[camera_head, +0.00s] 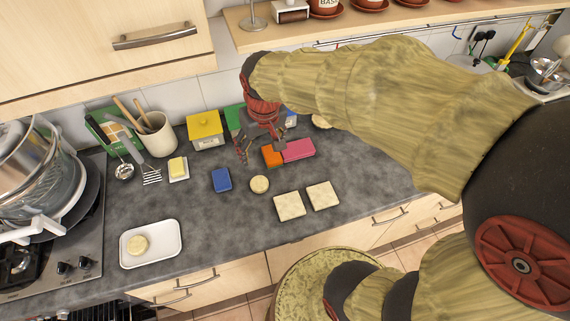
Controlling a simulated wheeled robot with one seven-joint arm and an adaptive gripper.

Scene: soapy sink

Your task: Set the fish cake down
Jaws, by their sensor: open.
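A round, pale, flat piece that looks like a fish cake (260,184) lies on the dark grey counter, below my gripper in the picture. A similar round cake (137,244) lies on a white tray (165,254) at the front left. I cannot tell which of the two the task means. My gripper (262,152) is open and appears empty, over the back of the counter near an orange block (271,156). It is apart from both round cakes.
A pink block (298,150), a blue block (221,180) and two pale square slices (305,201) lie nearby. A yellow-lidded box (205,130) and utensil crock (157,136) stand behind. The hob with pots (38,180) is left. Counter between tray and slices is clear.

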